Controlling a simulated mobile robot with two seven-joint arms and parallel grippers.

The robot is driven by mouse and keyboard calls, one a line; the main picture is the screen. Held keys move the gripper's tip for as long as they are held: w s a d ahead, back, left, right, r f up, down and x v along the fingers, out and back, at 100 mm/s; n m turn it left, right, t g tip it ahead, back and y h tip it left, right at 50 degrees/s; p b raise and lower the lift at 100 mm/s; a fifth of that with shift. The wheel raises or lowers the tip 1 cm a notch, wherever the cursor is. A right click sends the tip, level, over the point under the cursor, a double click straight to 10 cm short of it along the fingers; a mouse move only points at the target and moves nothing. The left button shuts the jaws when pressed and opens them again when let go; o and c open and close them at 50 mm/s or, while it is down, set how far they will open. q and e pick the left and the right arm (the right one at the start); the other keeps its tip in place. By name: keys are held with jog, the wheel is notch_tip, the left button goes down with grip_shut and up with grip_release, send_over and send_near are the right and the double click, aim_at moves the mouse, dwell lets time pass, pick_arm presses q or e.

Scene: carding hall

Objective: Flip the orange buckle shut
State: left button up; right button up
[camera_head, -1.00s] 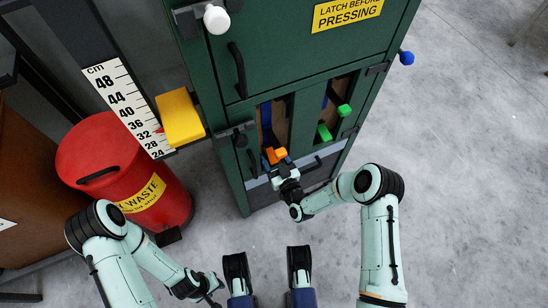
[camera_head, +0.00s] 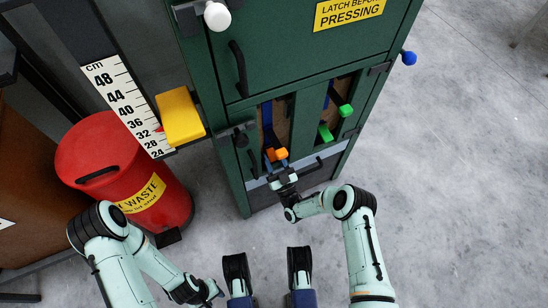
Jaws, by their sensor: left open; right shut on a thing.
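The orange buckle (camera_head: 276,154) is low on the front of the green press cabinet (camera_head: 235,110), at the lower end of a blue strap (camera_head: 267,118). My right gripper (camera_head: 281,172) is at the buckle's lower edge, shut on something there. Its fingertips are small and partly hidden, so I cannot tell exactly how they hold the buckle. Whether the buckle is fully shut cannot be told. My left gripper (camera_head: 212,295) is open and empty, low in the picture, well away from the cabinet.
Two green buckles (camera_head: 325,132) sit right of the orange one. A red waste bin (camera_head: 110,170), a cm scale (camera_head: 128,105) and a yellow block (camera_head: 180,116) are at the left. A black handle (camera_head: 238,68) sticks out from the door. The floor (camera_head: 450,190) at the right is clear.

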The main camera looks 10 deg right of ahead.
dwell(0.4)
jog(key=o, duration=1)
jog(key=shift+c, duration=0.2)
jog(key=shift+f, duration=0.1)
pick_arm(q)
jog(key=w+r+t+p, duration=0.2)
jog(key=w+r, duration=0.1)
jog(key=w, duration=0.2)
jog(key=shift+w+d+p, duration=0.2)
jog(key=shift+d+p, duration=0.15)
jog(key=shift+p, duration=0.05)
pick_arm(e)
jog(key=v, duration=1.3)
jog(key=shift+f, duration=0.35)
